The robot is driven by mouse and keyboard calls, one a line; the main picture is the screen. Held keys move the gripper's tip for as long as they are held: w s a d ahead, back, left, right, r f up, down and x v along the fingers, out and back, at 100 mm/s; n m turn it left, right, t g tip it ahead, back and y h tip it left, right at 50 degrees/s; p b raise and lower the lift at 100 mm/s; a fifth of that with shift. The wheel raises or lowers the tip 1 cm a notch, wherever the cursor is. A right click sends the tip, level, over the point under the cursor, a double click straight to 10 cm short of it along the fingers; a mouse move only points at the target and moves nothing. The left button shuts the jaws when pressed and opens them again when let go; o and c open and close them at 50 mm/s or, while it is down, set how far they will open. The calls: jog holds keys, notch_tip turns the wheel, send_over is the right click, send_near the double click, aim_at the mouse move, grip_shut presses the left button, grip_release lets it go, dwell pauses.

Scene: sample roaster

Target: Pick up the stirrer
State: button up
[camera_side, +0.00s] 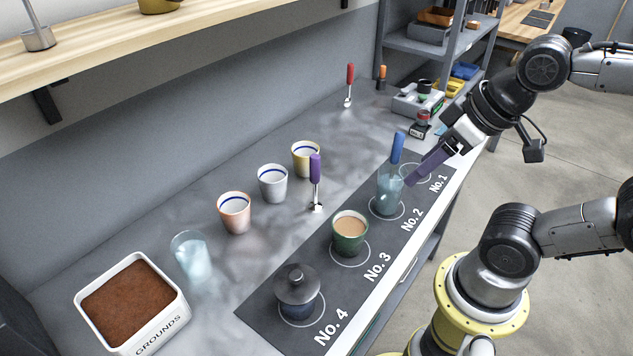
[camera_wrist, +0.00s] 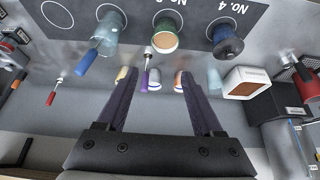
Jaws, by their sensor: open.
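Three stirrer-like tools with coloured handles are in view. A blue-handled stirrer (camera_side: 397,148) leans in a glass (camera_side: 388,190) on spot No. 2; its handle (camera_wrist: 86,62) is left of the fingers in the wrist view. A purple-handled stirrer (camera_side: 316,170) stands upright on the counter behind the mat; in the wrist view its handle (camera_wrist: 145,79) appears between the fingers. A red-handled one (camera_side: 350,75) stands farther back, also at left in the wrist view (camera_wrist: 51,97). My gripper (camera_side: 411,181), also in the wrist view (camera_wrist: 153,74), is open and empty, near the glass.
A green cup (camera_side: 350,244) of brown drink is on No. 3, a lidded dark pot (camera_side: 297,290) on No. 4. Yellow (camera_side: 306,171), white (camera_side: 273,196) and copper (camera_side: 234,225) cups line the back. A glass (camera_side: 190,256) and grounds box (camera_side: 165,329) stand left. A shelf (camera_side: 160,45) overhangs.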

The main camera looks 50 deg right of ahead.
dwell(0.6)
notch_tip(320, 180, up, 4)
jog(key=w+n, duration=0.2)
jog(key=n, duration=0.5)
jog(key=n+g, duration=0.5)
jog(key=n, duration=0.7)
send_over(316, 155)
notch_tip(316, 155, down, 6)
jog(key=shift+g, duration=0.3)
notch_tip(316, 155, down, 10)
jog(key=shift+s+r, duration=0.1)
jog(key=shift+a+f, duration=0.2)
jog(key=shift+f, duration=2.8)
